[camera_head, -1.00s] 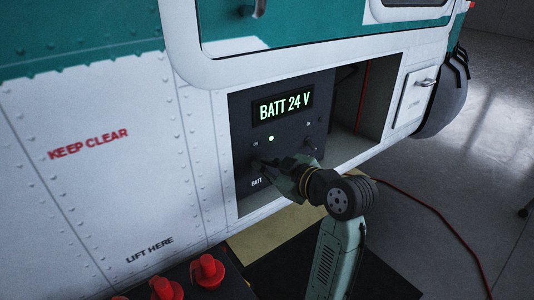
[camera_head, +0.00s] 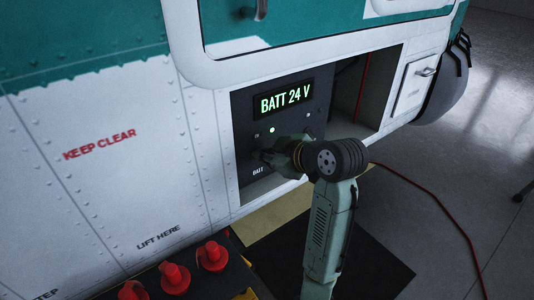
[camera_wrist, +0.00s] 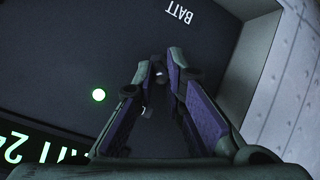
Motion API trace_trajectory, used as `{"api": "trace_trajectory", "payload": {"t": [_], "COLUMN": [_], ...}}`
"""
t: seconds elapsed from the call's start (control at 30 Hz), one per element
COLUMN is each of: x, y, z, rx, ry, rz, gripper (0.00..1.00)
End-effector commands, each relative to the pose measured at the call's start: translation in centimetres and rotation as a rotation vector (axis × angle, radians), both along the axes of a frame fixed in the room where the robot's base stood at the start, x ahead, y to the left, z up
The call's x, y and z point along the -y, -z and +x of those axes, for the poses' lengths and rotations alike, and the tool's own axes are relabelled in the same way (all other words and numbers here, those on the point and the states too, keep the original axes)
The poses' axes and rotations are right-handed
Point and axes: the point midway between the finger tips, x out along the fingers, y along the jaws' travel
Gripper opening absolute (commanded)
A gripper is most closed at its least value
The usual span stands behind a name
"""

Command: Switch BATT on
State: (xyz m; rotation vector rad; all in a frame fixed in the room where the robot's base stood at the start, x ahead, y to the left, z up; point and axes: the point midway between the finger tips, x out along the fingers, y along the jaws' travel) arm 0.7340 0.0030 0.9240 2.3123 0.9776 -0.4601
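The dark BATT panel (camera_head: 243,104) is set in a recess in the white and green helicopter side. Its display (camera_head: 282,98) reads "BATT 24 V" in lit green, and a green lamp (camera_head: 272,130) glows below. The BATT label (camera_wrist: 178,12) shows in the wrist view.
An open bay with a red pipe (camera_head: 362,90) lies right of the panel. Red knobs (camera_head: 212,255) stand at the bottom left. A red cable (camera_head: 440,203) runs over the floor at right. The recess wall (camera_wrist: 245,45) is close beside my fingers.

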Motion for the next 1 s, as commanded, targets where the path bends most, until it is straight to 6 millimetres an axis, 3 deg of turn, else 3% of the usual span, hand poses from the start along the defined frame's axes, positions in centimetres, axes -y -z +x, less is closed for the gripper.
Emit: {"api": "trace_trajectory", "payload": {"t": [0.3,0.67,1.0], "x": [-0.1,0.3,3.9], "y": [0.1,-0.3,-3.6], "z": [0.0,-0.3,-4.6], "rx": [-0.001,0.002,0.005], "ry": [-0.003,0.000,0.005], "rz": [0.000,0.001,-0.001], "gripper": [0.32,0.32,0.32]}}
